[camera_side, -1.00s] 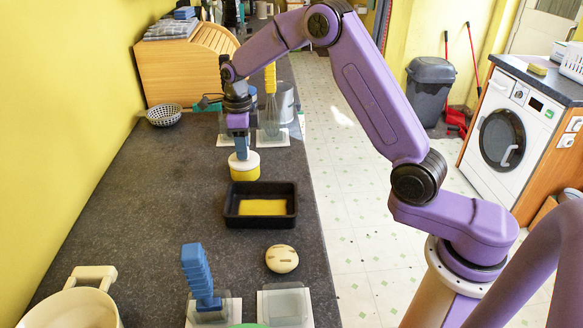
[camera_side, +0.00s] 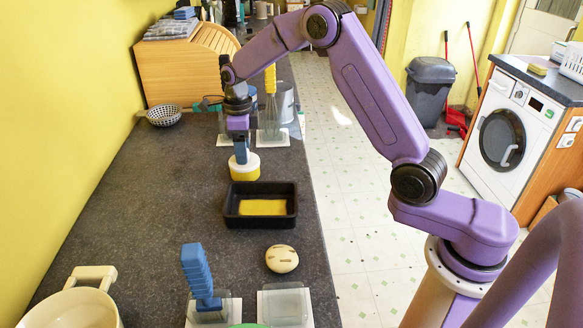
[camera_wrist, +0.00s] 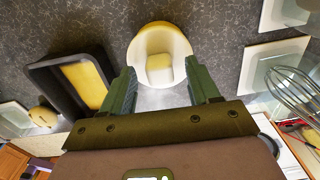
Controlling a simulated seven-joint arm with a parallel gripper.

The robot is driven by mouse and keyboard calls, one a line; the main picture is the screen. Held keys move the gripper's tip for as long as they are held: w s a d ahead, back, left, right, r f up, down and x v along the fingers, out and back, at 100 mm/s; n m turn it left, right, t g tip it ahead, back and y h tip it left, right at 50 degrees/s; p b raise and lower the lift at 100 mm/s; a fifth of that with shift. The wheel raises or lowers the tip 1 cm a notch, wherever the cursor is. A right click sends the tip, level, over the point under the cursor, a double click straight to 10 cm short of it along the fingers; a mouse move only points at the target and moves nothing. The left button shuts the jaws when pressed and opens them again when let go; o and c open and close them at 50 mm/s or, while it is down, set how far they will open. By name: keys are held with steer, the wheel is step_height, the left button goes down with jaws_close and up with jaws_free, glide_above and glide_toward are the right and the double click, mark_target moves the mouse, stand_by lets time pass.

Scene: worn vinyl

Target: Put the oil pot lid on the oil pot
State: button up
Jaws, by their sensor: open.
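The pale round lid (camera_side: 251,162) with a block-like knob rests on top of a yellow pot (camera_side: 244,175), just behind the black tray. In the wrist view the lid (camera_wrist: 146,46) is seen from above, its knob (camera_wrist: 159,68) near the middle; I cannot tell whether it is fully seated. My gripper (camera_side: 241,159) points down right at the lid. In the wrist view its two green fingers (camera_wrist: 162,90) are spread apart, with the knob centred between their lines and clear of both.
A pale round object (camera_side: 282,258), a blue-handled tool (camera_side: 198,272) and a cream pot (camera_side: 72,308) lie nearer. A whisk (camera_side: 270,105) stands behind.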

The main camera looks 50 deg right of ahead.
steer(key=shift+r, duration=0.2)
steer(key=shift+r, duration=3.8)
steer(key=shift+r, duration=8.7)
steer(key=s+a+f+n, duration=0.4)
steer(key=s+a+n, duration=0.1)
steer(key=s+n, duration=0.5)
steer(key=s+a+f+n, duration=0.35)
steer(key=s+n, duration=0.35)
steer(key=n, duration=0.4)
steer(key=s+d+f+n, duration=0.2)
steer(key=s+f+n, duration=0.1)
steer(key=s+n, duration=0.3)
steer(key=s+d+f+n, duration=0.3)
steer(key=s+n, duration=0.3)
steer(key=s, duration=0.3)
steer(key=s+d+f+n, duration=0.2)
steer(key=s+f+n, duration=0.3)
steer(key=s+n, duration=0.2)
steer(key=shift+s+d, duration=0.35)
steer(key=shift+s, duration=0.15)
